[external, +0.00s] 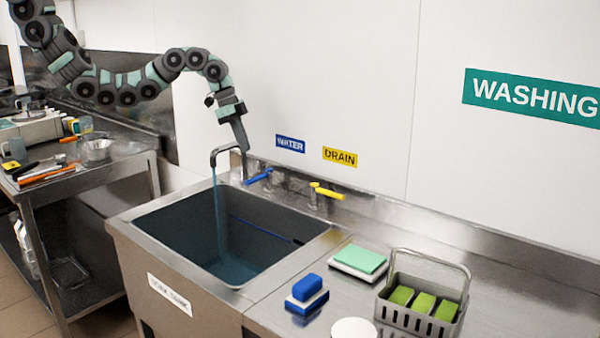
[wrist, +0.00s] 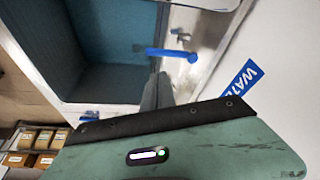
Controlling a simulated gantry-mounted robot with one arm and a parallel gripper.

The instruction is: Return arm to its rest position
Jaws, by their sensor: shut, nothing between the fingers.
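My gripper (external: 241,139) is shut and empty. In the external view it points down beside the grey faucet (external: 222,152), above the back edge of the sink. My arm reaches in from the upper left along the wall. In the wrist view my gripper's shut fingers (wrist: 157,88) point toward the sink and the blue water handle (wrist: 172,54). That handle (external: 258,176) sits just right of the faucet in the external view, apart from the fingers. Water runs from the faucet into the grey sink (external: 170,245), which holds bluish water.
A yellow drain handle (external: 327,191) stands right of the blue one. A cluttered steel table (external: 90,170) stands at left.

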